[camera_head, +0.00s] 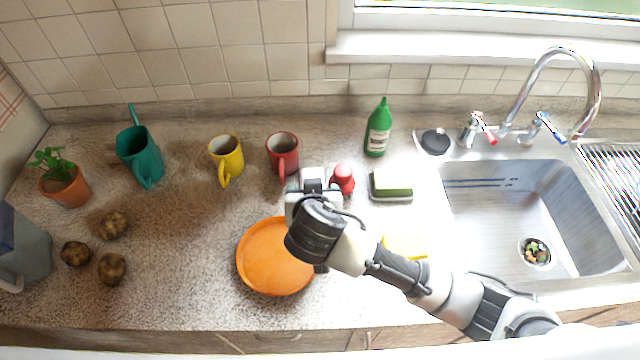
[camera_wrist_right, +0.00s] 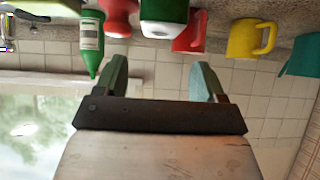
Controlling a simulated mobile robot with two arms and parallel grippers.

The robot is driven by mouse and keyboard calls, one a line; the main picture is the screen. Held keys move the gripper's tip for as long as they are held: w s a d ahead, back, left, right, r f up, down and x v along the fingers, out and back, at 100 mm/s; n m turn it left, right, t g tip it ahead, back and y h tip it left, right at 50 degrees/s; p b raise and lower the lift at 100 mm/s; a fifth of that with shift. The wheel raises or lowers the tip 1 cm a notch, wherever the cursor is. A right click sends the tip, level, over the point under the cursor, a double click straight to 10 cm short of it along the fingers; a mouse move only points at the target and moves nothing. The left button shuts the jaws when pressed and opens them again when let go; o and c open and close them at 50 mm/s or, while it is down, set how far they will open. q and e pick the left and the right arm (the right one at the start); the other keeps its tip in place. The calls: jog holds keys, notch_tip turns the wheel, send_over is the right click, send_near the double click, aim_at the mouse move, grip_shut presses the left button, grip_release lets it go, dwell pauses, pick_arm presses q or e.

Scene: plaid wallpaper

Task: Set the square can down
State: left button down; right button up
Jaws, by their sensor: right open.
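The square can (camera_wrist_right: 163,18), green with a white end, shows at the top of the upside-down right wrist view. It looks upright, but the frame edge cuts off its base. In the head view my wrist hides it. My right gripper (camera_wrist_right: 160,70) is open, its two fingers apart with nothing between them. The can lies just beyond the fingertips, in line with the gap. In the head view the right gripper (camera_head: 318,182) is over the counter, behind the orange plate. My left gripper is not in view.
Close around the gripper are a red mug (camera_head: 283,152), a red shaker-like object (camera_head: 343,179) and an orange plate (camera_head: 268,262). A green bottle (camera_head: 378,130) and a sponge (camera_head: 391,184) stand right, before the sink (camera_head: 520,200).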

jog(key=x, duration=0.5)
jog(key=shift+p, duration=0.4)
jog(key=shift+w+f+p, duration=0.25)
jog(key=shift+w+p, duration=0.05)
jog(key=shift+w, duration=0.1)
jog(key=p+x, duration=0.1)
jog(key=x, duration=0.2)
jog(key=shift+a, duration=0.15)
jog(key=shift+w+f, duration=0.5)
jog(key=shift+f, duration=0.05)
jog(key=c, duration=0.9)
